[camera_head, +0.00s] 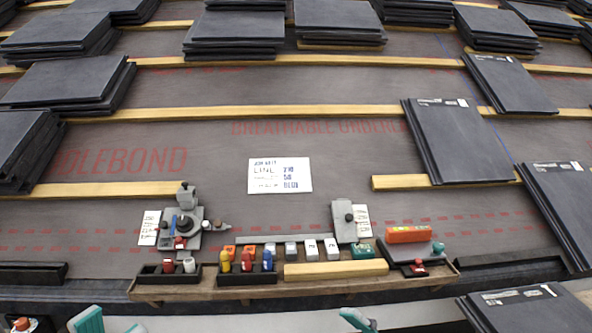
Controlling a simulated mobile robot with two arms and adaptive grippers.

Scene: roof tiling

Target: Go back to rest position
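My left gripper (113,322) shows at the bottom left edge, with two teal finger parts spread apart and nothing seen between them. My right gripper (357,319) shows only as a small teal tip at the bottom edge, right of centre; the rest is cut off, so its opening cannot be told. Both are low in the picture, in front of the wooden tool board (215,291) and apart from it.
The board carries a grey device (184,222), small coloured bottles (246,262), a wooden block (335,270) and an orange box (408,234). Dark tile stacks (68,84) lie on wooden battens (250,111); more tiles (447,140) lie at the right. A tile (525,308) sits at bottom right.

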